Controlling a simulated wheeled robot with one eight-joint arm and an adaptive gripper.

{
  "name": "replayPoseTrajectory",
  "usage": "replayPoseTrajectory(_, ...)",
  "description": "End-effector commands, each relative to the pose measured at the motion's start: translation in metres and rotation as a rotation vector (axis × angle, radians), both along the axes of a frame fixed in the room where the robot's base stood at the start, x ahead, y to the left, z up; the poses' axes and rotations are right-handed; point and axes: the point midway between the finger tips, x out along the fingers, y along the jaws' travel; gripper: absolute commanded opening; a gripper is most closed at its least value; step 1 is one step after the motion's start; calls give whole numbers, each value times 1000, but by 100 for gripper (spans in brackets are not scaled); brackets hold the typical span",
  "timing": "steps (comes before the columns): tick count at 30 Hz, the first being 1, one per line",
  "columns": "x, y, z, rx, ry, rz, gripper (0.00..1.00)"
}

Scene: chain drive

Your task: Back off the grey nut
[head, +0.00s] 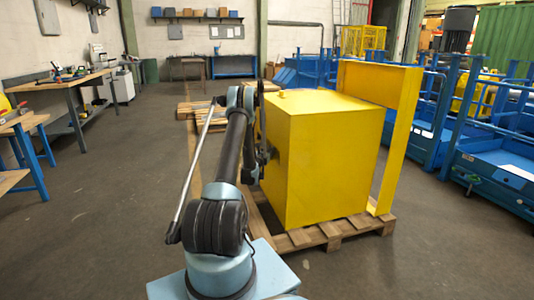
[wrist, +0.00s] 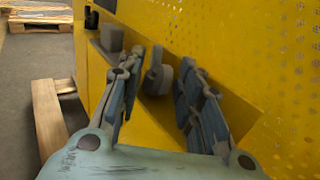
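A grey rounded part, which looks like the grey nut (wrist: 160,78), sits by the yellow surface of the housing (head: 318,150) in the wrist view. My gripper (wrist: 160,62) is open, with one finger on each side of this part. A gap shows on both sides, so neither finger visibly touches it. The part's thread and how it is seated cannot be made out. In the head view my arm runs up to the housing's left face, and the nut cannot be picked out there.
A grey block (wrist: 112,38) stands just left of the fingers. The housing rests on a wooden pallet (head: 332,233), with a yellow upright frame (head: 398,140) at its right. Workbenches (head: 68,86) line the left; blue carts (head: 505,165) stand at right. The left floor is clear.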

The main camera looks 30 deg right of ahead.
Motion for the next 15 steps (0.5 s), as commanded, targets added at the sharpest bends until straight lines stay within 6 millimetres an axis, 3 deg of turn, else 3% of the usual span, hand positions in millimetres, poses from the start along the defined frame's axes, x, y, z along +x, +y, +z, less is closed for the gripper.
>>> replayPoseTrajectory(7,3,4,0,0,0,5,33)
replayPoseTrajectory(12,4,6,0,0,0,7,0)
replayPoseTrajectory(15,5,7,0,0,0,8,0)
